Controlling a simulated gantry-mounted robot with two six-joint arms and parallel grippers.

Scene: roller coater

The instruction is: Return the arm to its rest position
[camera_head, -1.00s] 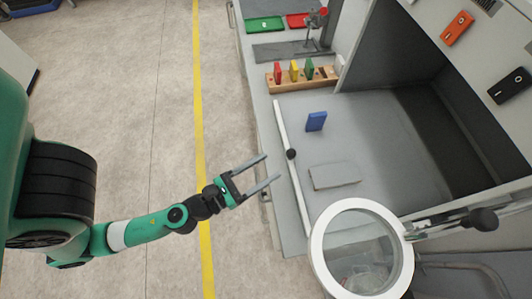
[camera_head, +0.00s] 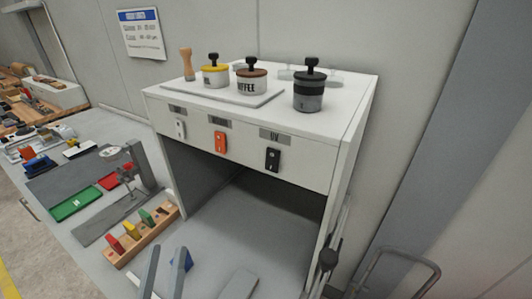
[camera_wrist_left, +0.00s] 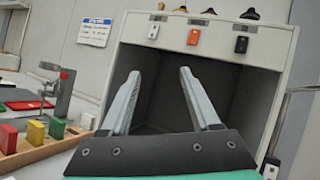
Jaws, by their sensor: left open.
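My left gripper (camera_head: 167,250) shows at the bottom of the head view, its two grey fingers spread apart. In the left wrist view the gripper (camera_wrist_left: 159,73) is open and empty, its fingers pointing toward the open front of the white cabinet (camera_wrist_left: 262,42). In the head view the fingers overlap the area in front of the cabinet (camera_head: 316,165), close to a blue block (camera_head: 188,258). The rest of the left arm lies below the head view's edge. My right gripper is not in view.
A wooden rack (camera_head: 127,254) with red, yellow and green blocks stands left of the gripper. A stand (camera_head: 143,165) is behind it, near green (camera_head: 76,203) and red trays. A metal frame (camera_head: 400,262) stands at right.

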